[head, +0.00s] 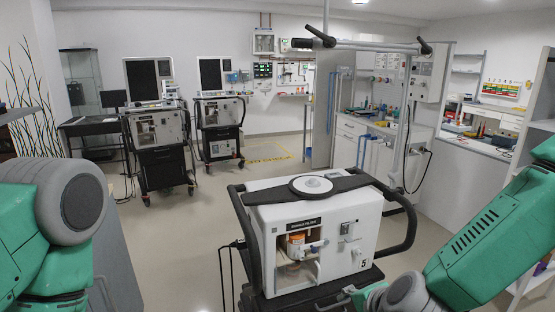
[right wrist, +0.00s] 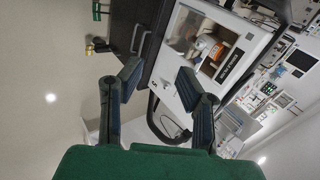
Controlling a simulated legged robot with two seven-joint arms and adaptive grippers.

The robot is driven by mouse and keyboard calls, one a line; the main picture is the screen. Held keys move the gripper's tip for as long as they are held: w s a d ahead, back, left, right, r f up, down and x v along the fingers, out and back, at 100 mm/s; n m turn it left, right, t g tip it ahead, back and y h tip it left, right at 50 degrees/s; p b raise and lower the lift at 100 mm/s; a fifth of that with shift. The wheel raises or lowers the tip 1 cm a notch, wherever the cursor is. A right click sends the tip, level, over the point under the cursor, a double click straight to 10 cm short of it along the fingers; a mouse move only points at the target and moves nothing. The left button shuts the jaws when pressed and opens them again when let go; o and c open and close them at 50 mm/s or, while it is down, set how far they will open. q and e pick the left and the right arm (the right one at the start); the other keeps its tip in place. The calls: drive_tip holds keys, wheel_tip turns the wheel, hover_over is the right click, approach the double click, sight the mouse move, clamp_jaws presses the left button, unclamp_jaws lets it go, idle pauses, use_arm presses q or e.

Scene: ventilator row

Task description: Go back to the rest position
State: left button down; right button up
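My right gripper (right wrist: 158,84) shows in the right wrist view with its two dark fingers spread apart and nothing held between them. Beyond the fingers is the nearest ventilator (right wrist: 232,42), a white unit on a black cart, seen tilted. In the head view this ventilator (head: 345,225) stands upright at the centre front, with a number 5 on its front. My right arm (head: 480,245) comes in from the right and reaches down beside the ventilator's lower right. My left arm (head: 60,220) is at the left edge; its gripper is out of view.
Two more ventilators (head: 157,130) (head: 217,115) stand on carts at the back left. A desk with a monitor (head: 112,99) is left of them. A counter (head: 485,146) and shelves line the right. Grey floor (head: 185,235) is clear left of the nearest ventilator.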

drive_tip(key=s+d+f+n+g+h+b, duration=0.1)
drive_tip(key=s+d+f+n+g, duration=0.15)
drive_tip(key=s+f, duration=0.5)
drive_tip(key=s+d+f+n+g+b, duration=0.1)
drive_tip(key=s+d+f+n, duration=0.3)
drive_tip(key=s+f, duration=0.3)
drive_tip(key=s+d+f+n+g+b, duration=0.1)
drive_tip(key=s+d+f+n+g, duration=0.1)
drive_tip(key=s, duration=0.5)
drive_tip(key=s+d+f+n+g+h+b, duration=0.1)
drive_tip(key=s+d+f+n, duration=0.4)
drive_tip(key=s+f, duration=0.1)
drive_tip(key=shift+s+d+f+g+h+b, duration=0.15)
drive_tip(key=shift+s+f+g+h+b, duration=0.2)
drive_tip(key=shift+s, duration=0.25)
drive_tip(key=shift+d+f, duration=0.1)
drive_tip(key=shift+w, duration=0.1)
